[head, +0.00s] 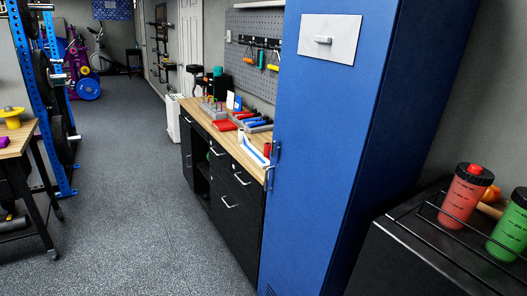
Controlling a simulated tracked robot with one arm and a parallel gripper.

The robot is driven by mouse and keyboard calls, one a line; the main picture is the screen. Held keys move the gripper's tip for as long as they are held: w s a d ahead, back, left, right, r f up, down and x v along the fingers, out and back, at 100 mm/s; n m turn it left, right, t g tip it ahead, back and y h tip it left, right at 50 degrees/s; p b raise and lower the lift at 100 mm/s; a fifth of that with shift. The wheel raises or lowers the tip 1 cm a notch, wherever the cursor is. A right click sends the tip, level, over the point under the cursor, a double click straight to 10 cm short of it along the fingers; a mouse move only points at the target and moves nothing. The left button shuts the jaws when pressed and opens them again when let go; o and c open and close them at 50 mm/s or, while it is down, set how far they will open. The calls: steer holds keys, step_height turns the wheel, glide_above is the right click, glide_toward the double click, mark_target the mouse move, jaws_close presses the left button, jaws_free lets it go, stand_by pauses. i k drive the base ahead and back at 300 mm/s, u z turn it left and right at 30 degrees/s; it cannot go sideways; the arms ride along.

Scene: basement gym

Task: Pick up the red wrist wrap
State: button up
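A small upright red roll (267,149) stands at the near end of the wood-topped workbench, close against the blue locker; it may be the red wrist wrap, but it is too small to be sure. A flat red object (224,126) lies farther back on the same wooden top (248,161), near its front edge. My gripper does not show in the head view, so I cannot see whether it is open or shut. The bench is well ahead of the camera.
The tall blue locker (322,130) hides the bench's near end. Red (465,196) and green (508,228) bottles stand on a black rack at right. A table (15,140) and blue rack (37,100) stand left. The grey floor (125,190) between is clear.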

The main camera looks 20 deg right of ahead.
mark_target(268, 150)
steer(key=i, duration=3.35)
steer(key=z, duration=1.35)
